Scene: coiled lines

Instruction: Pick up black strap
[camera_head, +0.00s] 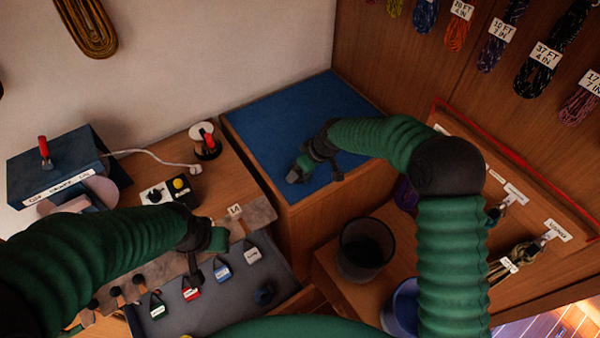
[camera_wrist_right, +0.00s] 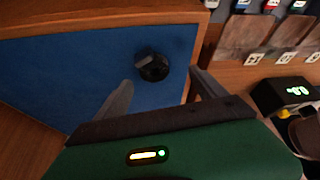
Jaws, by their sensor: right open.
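A small black coiled strap (camera_wrist_right: 152,67) lies on the blue mat (camera_wrist_right: 80,75) in the right wrist view. My right gripper (camera_wrist_right: 162,82) is open, and the strap shows between and beyond its two fingertips. Nothing is held in it. In the head view my right gripper (camera_head: 316,175) is over the left part of the blue mat (camera_head: 290,115), and I cannot clearly make out the strap there. My left gripper (camera_head: 207,262) hangs over the grey tray of tagged items at lower left; its jaw opening is unclear.
A dark bin (camera_head: 365,248) stands on the lower wooden shelf at right. Coiled lines (camera_head: 540,65) hang on the right wall. The mat's far part is clear.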

